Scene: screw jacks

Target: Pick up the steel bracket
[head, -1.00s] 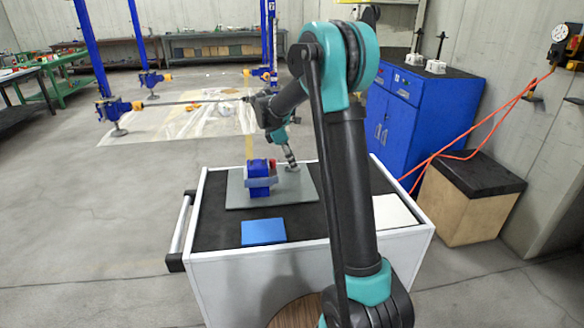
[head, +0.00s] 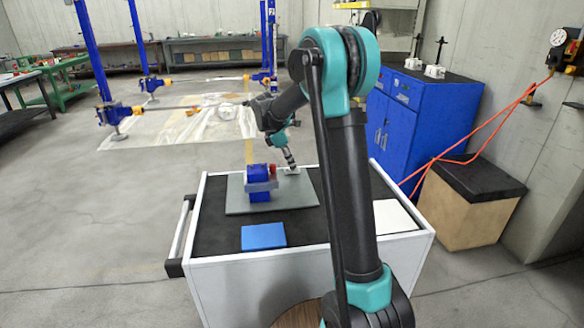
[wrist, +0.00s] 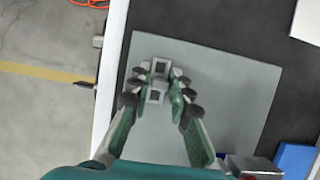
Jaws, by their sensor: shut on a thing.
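The steel bracket (wrist: 160,67) is a small grey piece with square openings, seen from above in the wrist view. It is at the far-left part of a grey plate on the trolley. My gripper (wrist: 156,93) has its fingers on both sides of it, shut on it. In the head view my gripper (head: 291,165) reaches down to the far right part of the plate (head: 237,202). The bracket is small there and partly hidden by the fingers. I cannot tell whether it touches the plate.
A blue vise-like block (head: 259,184) with a grey jaw stands on the plate, left of my gripper. A flat blue box (head: 263,236) lies on the trolley's black top (head: 215,230). A white sheet (head: 394,216) lies at right. A blue cabinet (head: 428,120) stands behind.

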